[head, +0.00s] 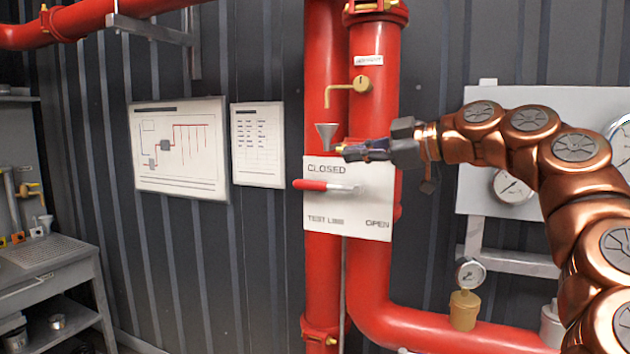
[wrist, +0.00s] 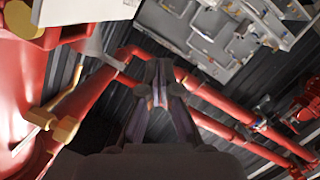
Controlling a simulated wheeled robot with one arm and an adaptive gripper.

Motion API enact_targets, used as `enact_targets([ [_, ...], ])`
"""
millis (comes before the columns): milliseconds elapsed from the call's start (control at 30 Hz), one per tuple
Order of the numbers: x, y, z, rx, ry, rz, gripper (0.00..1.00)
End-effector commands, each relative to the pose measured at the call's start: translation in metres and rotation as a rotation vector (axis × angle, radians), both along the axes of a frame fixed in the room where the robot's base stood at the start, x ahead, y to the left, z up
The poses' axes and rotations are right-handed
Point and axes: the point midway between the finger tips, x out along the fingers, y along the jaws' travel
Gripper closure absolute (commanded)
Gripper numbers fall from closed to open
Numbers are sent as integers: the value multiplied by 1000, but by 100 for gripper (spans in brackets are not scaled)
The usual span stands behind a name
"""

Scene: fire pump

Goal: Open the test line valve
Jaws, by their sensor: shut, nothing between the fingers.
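The test line valve is a lever with a red grip (head: 312,184) and a metal shank. It lies level across a white plate (head: 372,212), its red grip pointing left under the word CLOSED. OPEN is printed at the plate's lower right. My gripper (head: 345,152) is at the plate's top edge, above the lever and apart from it, with its fingers pointing left. In the wrist view my gripper (wrist: 158,88) shows its fingers together and empty. The white plate's edge (wrist: 88,10) seems to show at the top there; the lever is not visible in that view.
A brass tap (head: 361,84) and a grey funnel (head: 326,132) sit just above my gripper. Red vertical pipes (head: 372,270) stand behind the plate. A gauge panel (head: 480,130) is behind my arm. A metal workbench (head: 50,262) stands at the left. Space left of the lever is clear.

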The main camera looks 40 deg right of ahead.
Motion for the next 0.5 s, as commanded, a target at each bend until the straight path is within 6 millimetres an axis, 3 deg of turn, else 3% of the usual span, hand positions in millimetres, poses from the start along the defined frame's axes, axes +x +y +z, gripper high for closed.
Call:
enact_targets([
  [267,2,1,0,0,1,2,100],
  [500,24,11,-4,1,3,1,100],
])
